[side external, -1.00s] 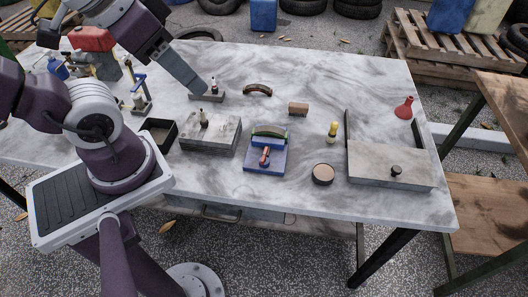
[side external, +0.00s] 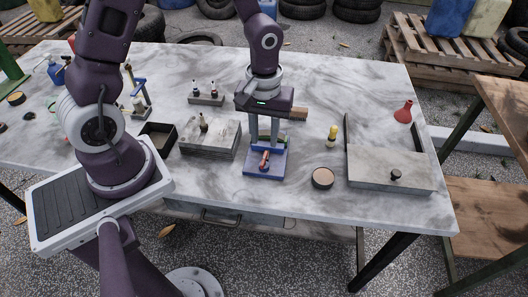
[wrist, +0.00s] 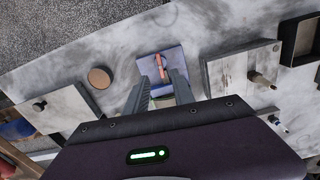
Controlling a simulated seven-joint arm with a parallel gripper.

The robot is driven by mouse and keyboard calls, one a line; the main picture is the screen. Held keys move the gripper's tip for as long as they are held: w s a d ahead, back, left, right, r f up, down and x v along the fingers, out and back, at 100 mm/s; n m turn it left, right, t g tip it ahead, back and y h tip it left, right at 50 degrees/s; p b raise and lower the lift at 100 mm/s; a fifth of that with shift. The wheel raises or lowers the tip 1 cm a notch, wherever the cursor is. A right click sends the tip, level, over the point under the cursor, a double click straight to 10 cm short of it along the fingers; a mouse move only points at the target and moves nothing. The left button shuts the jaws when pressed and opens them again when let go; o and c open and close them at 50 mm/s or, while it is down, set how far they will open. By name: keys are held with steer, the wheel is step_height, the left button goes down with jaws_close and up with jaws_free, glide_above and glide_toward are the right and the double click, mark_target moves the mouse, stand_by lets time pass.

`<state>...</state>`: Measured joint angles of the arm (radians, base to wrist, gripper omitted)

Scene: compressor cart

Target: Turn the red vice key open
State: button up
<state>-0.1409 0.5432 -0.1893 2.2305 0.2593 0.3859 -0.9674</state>
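The red vice key (side external: 264,160) lies on top of the blue vice base (side external: 250,171), near its front. In the wrist view the key (wrist: 161,66) shows as a thin red bar on the blue base (wrist: 175,59). My gripper (side external: 267,146) points down over the vice, just behind the key in the side view. In the wrist view my gripper (wrist: 160,84) has its two fingers apart, with the key just beyond the tips. Nothing is held. Contact with the vice cannot be told. My fingers partly hide the back of the vice.
A stone slab block (side external: 210,139) stands left of the vice, with a dark open box (side external: 158,135) beyond it. A round tan disc (side external: 322,176), a yellow-topped bottle (side external: 332,136) and a flat knobbed grey box (side external: 380,165) lie to the right. The table's front is clear.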

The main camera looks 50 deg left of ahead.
mark_target(264, 158)
step_height(264, 158, down, 7)
steer(key=shift+r, duration=0.2)
steer(key=shift+c, duration=0.4)
jaws_close()
